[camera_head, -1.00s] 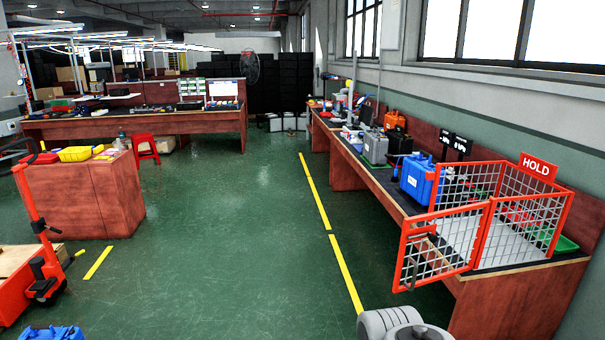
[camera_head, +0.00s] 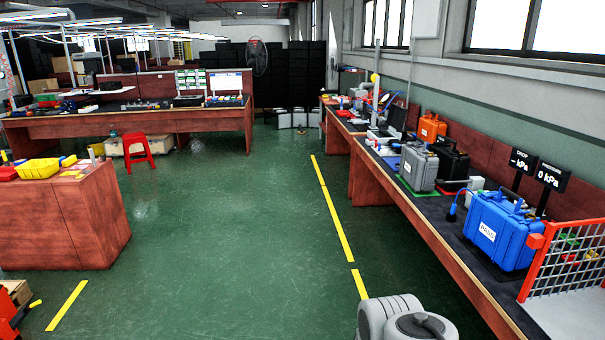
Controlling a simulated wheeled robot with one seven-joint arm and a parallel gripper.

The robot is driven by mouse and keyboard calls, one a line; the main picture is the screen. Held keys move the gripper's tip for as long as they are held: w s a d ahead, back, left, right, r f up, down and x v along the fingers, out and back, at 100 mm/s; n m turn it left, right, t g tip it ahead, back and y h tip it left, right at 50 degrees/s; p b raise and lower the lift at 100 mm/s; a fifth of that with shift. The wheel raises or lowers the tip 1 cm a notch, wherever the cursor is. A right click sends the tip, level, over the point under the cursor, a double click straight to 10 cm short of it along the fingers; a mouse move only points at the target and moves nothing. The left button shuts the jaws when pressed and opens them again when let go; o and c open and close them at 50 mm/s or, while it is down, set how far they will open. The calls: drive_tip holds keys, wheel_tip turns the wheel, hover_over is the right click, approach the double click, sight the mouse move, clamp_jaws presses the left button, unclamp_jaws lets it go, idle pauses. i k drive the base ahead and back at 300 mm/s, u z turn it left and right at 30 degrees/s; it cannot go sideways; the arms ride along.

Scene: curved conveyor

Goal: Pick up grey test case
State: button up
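The grey test case (camera_head: 418,168) stands upright on a green mat on the right-hand bench (camera_head: 440,222), toward the far side of a larger blue case (camera_head: 502,231). A black case (camera_head: 452,163) and an orange case (camera_head: 431,127) stand close beside and behind it. Part of my folded arm, grey and rounded, shows at the bottom edge, well short of the grey case. My gripper's fingers are not visible.
A red mesh cage (camera_head: 570,262) stands at the near right of the bench. A wooden table (camera_head: 65,218) with a yellow tray (camera_head: 38,168) is at left, a red stool (camera_head: 138,150) behind it. The green floor (camera_head: 230,240) between is clear.

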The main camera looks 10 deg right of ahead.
sight(418, 166)
drive_tip(key=z, duration=0.05)
drive_tip(key=i, duration=2.5)
drive_tip(key=z, duration=0.25)
drive_tip(key=i, duration=3)
drive_tip(key=z, duration=0.15)
